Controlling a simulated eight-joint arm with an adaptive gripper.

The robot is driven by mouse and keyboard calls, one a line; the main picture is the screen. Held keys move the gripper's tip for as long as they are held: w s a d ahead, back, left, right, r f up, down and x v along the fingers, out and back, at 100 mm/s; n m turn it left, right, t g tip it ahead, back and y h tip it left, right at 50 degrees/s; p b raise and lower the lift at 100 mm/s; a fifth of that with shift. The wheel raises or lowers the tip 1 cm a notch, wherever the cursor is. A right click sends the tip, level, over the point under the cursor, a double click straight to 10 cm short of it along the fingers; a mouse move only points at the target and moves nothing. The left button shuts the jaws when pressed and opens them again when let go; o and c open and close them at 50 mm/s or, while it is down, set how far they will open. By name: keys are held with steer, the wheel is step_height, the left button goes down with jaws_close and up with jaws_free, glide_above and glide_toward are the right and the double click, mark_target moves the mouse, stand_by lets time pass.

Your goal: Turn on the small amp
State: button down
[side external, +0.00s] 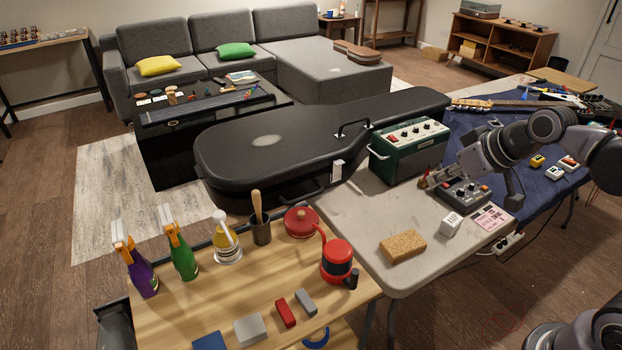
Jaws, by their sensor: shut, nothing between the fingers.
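The small amp (405,158) is a dark green box with a light control panel and red and dark knobs on its top. It stands on the grey table (385,220), beside the black guitar case. Whether the fingers touch the amp or the device I cannot tell. The amp's switch position is too small to make out.
A sponge (403,247), a small white box (451,224) and a pink card (492,217) lie on the grey table's near part. The guitar case (310,140) is behind. A wooden table (235,290) with bottles and a red grinder stands at the left.

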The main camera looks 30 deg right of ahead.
steer(key=w+d+t, duration=0.3)
steer(key=w+d, duration=1.6)
steer(key=w, duration=0.2)
steer(key=shift+w+f, duration=0.3)
steer(key=shift+w, duration=0.1)
steer(key=shift+w, duration=0.1)
glide_above(396, 140)
step_height(396, 140, down, 6)
steer(key=shift+f, duration=0.1)
step_height(396, 140, down, 2)
steer(key=shift+f, duration=0.85)
